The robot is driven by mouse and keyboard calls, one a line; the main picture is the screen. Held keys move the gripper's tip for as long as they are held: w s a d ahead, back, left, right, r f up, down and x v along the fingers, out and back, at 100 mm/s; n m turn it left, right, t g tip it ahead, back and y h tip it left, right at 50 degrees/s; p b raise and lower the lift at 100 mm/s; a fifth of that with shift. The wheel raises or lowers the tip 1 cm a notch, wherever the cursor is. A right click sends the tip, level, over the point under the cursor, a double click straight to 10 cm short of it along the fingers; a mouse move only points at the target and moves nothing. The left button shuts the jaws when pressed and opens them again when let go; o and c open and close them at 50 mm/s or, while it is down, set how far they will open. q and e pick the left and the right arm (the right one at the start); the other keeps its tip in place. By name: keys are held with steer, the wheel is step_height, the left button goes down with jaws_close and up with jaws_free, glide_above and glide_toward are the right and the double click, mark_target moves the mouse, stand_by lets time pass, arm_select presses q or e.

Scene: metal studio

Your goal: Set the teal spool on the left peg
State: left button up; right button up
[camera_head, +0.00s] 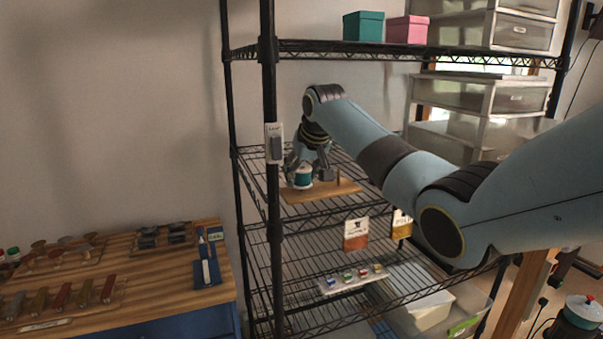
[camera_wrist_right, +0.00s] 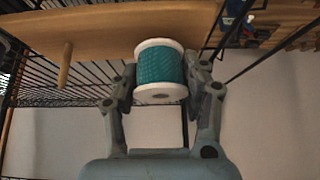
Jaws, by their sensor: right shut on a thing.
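The teal spool (camera_head: 303,178) has white ends and sits upright at the left part of a wooden peg board (camera_head: 325,191) on the wire shelf. My right gripper (camera_head: 304,167) is shut on the spool from above. In the right wrist view the spool (camera_wrist_right: 160,68) is between the two fingers (camera_wrist_right: 162,75), in front of the board (camera_wrist_right: 100,30). One bare wooden peg (camera_wrist_right: 65,65) stands away to the left there. The left peg is hidden, so I cannot tell whether the spool is around it. My left gripper is out of view.
A black shelf post (camera_head: 270,150) with a small label holder stands just left of the board. A teal box (camera_head: 363,26) and a pink box (camera_head: 407,30) are on the upper shelf. A wooden bench (camera_head: 150,285) with tools is at lower left.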

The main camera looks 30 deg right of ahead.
steer(key=shift+f, duration=0.7)
steer(key=o, duration=1.1)
steer(key=shift+v, duration=1.35)
steer(key=v, duration=0.8)
steer(key=shift+s+r, duration=0.1)
